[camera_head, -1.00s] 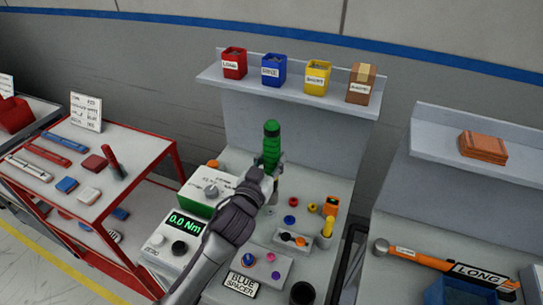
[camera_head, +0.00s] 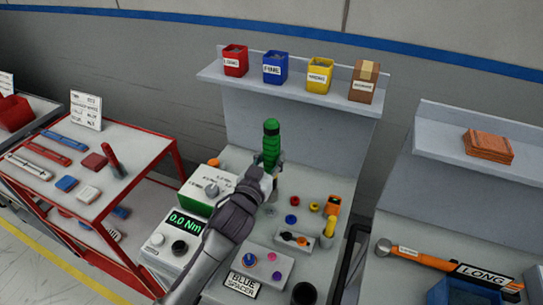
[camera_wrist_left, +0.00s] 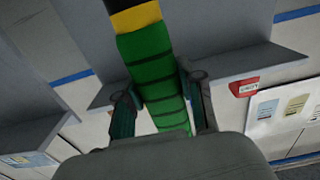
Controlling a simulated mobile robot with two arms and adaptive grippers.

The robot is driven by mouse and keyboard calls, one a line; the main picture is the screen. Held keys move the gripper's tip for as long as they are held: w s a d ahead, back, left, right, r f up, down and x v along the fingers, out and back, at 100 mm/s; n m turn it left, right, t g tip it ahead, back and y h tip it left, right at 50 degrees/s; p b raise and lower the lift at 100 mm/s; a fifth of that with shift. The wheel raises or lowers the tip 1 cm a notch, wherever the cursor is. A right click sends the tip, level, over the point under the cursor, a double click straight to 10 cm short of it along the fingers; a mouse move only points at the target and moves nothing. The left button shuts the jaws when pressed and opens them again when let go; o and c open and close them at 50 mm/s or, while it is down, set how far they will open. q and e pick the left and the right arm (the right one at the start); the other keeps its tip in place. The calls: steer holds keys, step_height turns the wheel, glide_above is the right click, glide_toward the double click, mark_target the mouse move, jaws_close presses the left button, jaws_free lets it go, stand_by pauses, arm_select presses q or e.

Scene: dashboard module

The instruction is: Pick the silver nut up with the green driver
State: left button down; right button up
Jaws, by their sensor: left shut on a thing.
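The green driver (camera_head: 271,135) stands about upright in the head view, its green handle on top. My left gripper (camera_head: 271,168) is shut around the driver's handle, over the middle workbench. In the left wrist view the two fingers of my left gripper (camera_wrist_left: 160,92) press on both sides of the green ribbed handle (camera_wrist_left: 150,65), which has a yellow and black end. The driver's lower end is largely hidden or too small to make out. I cannot clearly identify the silver nut; a small greyish spot shows below the gripper. My right gripper is not in view.
A torque tester (camera_head: 177,233) reading 0.0 Nm stands left of the arm. A grey block (camera_head: 268,275) with coloured parts and a BLUE SPACER sign (camera_head: 241,285) lie in front. Coloured bins (camera_head: 275,68) stand on the shelf above.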

arm_select(q)
steer(key=shift+f+b, duration=1.8)
steer(key=shift+f, duration=0.85)
steer(key=shift+f+b, duration=0.5)
steer(key=shift+f, duration=0.2)
steer(key=shift+r, duration=0.1)
steer(key=shift+r+p, duration=2.2)
steer(key=shift+p, duration=0.05)
steer(key=shift+d, duration=0.1)
